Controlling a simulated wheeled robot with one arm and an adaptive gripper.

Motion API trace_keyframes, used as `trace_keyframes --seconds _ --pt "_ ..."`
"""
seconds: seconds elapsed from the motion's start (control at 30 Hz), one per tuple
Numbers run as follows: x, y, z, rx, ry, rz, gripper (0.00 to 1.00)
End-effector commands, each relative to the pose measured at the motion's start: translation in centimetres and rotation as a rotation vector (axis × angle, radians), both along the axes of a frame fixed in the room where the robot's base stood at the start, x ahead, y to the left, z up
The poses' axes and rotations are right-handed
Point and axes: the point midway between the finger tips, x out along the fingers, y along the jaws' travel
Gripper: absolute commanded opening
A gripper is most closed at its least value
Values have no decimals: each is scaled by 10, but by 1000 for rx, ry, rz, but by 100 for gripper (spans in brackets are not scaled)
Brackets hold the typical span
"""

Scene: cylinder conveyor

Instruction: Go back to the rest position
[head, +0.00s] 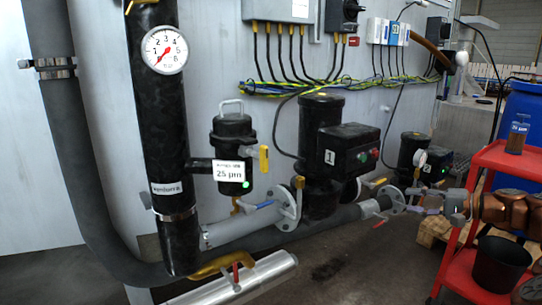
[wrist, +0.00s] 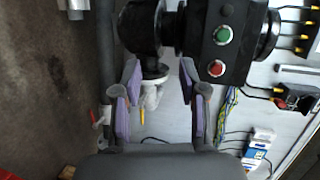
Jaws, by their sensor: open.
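My gripper (head: 418,198) is at the right in the head view, at the end of my copper-coloured arm, in front of the pipework and left of the red cart. In the wrist view my gripper (wrist: 160,72) shows two grey fingers with purple pads, spread apart. Nothing is held between them. Beyond the fingertips in the wrist view are a black motor unit and a black control box (wrist: 225,45) with a green and a red button. A gap to these seems to remain, but its size is hard to tell.
In the head view, a black pump box marked 1 (head: 347,150) and a filter labelled 25 µm (head: 231,150) stand left of my gripper. The red cart (head: 505,157) carries a jar (head: 517,136) and a black bucket (head: 500,265). A blue barrel (head: 520,110) stands behind.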

Motion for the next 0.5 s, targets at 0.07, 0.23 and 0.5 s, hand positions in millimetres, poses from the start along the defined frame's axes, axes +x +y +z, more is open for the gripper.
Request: trace_keyframes --seconds 0.07,0.23,0.5 --pt "-5 38 41 -16 9 70 42" --pt "-30 122 99 -86 44 225 42" --pt "-100 228 164 -256 119 439 42"
